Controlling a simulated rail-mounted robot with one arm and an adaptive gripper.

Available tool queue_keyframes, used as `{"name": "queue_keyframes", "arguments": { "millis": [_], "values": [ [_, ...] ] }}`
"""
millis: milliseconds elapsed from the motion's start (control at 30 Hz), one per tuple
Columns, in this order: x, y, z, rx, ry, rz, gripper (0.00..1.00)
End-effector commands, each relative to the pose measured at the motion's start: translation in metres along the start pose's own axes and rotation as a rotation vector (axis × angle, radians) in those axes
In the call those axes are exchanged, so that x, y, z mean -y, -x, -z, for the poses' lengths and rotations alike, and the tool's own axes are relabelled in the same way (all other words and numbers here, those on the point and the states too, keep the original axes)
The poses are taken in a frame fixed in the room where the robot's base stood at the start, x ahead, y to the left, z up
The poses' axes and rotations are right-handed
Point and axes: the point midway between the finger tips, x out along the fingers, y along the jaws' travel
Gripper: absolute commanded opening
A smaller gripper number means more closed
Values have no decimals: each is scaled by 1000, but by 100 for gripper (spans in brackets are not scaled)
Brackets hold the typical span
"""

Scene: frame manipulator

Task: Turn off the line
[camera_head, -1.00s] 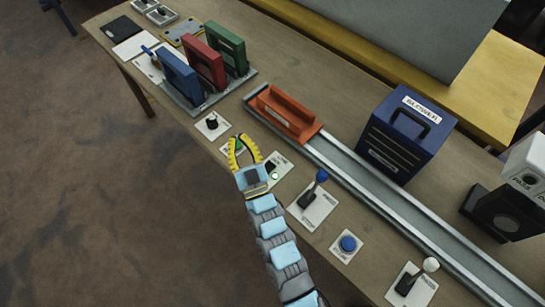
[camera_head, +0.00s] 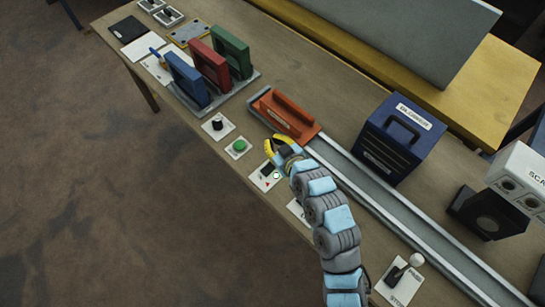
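A white panel (camera_head: 264,177) lies on the table's front edge, with a dark switch, a small red mark and a round pale lamp (camera_head: 277,175). The lamp shows no green glow. Its lettering is too small to read, and my arm covers its right side. My gripper (camera_head: 276,147), with yellow fingers, is just above and behind this panel, close to the rail. The fingers overlap, so I cannot tell whether they are open or shut. I see nothing held. A green button (camera_head: 239,146) on its own plate stands to the left, clear of the gripper.
A black knob (camera_head: 217,124) is farther left. An orange carriage (camera_head: 284,115) sits on the long metal rail (camera_head: 385,203) behind the gripper. A blue blower box (camera_head: 399,138) stands beyond the rail. A white-knobbed lever (camera_head: 404,276) is at lower right. My arm hides the controls between.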

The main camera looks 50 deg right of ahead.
Motion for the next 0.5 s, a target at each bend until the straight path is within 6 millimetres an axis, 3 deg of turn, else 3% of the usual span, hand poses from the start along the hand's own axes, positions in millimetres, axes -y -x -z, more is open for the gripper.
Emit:
{"name": "queue_keyframes", "arguments": {
  "millis": [300, 500],
  "values": [
    [0, 42, -24, 229, 78, 125, 0],
    [3, 58, -37, 311, 104, 175, 0]
  ]
}}
